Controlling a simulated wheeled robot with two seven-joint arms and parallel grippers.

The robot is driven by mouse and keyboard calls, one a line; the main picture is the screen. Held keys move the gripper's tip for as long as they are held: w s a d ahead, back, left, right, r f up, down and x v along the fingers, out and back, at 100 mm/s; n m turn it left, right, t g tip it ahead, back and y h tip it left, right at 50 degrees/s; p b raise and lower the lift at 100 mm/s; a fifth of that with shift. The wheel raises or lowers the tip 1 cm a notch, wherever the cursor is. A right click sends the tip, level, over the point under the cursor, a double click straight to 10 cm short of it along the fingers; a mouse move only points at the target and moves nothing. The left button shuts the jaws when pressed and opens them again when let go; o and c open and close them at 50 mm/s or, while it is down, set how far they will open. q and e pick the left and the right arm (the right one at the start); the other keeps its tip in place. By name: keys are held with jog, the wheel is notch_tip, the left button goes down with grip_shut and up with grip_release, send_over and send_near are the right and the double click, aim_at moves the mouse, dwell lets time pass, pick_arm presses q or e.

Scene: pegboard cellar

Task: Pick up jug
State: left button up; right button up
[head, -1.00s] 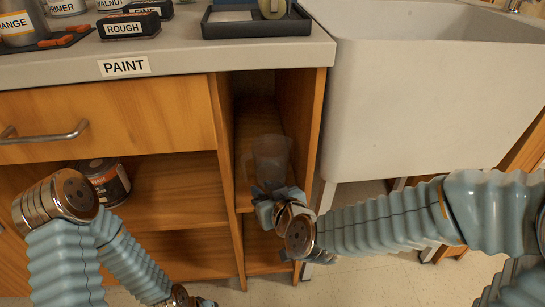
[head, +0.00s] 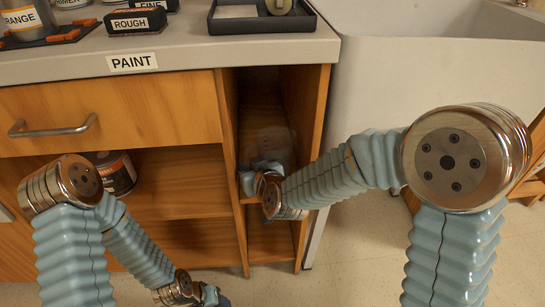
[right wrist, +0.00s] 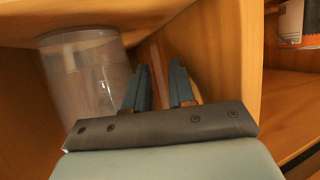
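The jug (head: 274,143) is clear and see-through, standing on a shelf in the narrow open compartment under the counter. In the right wrist view the jug (right wrist: 84,75) is upright but looks tilted, left of the fingers. My right gripper (head: 258,172) reaches into the compartment in front of the jug and hides its lower part. In the right wrist view the right gripper (right wrist: 159,88) has its fingers apart, with a thin upright strip, perhaps the jug's handle, between them. My left gripper (head: 212,296) is low at the bottom edge, its fingers barely visible.
The compartment's wooden side walls (head: 313,150) are close on both sides. A paint can (head: 117,174) stands on the wider shelf to the left, and also shows in the right wrist view (right wrist: 298,22). A dark tray (head: 262,22) lies on the counter (head: 190,50). A white sink (head: 425,70) is to the right.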

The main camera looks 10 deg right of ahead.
grip_shut()
jog(key=shift+r, duration=0.1)
dwell(0.3)
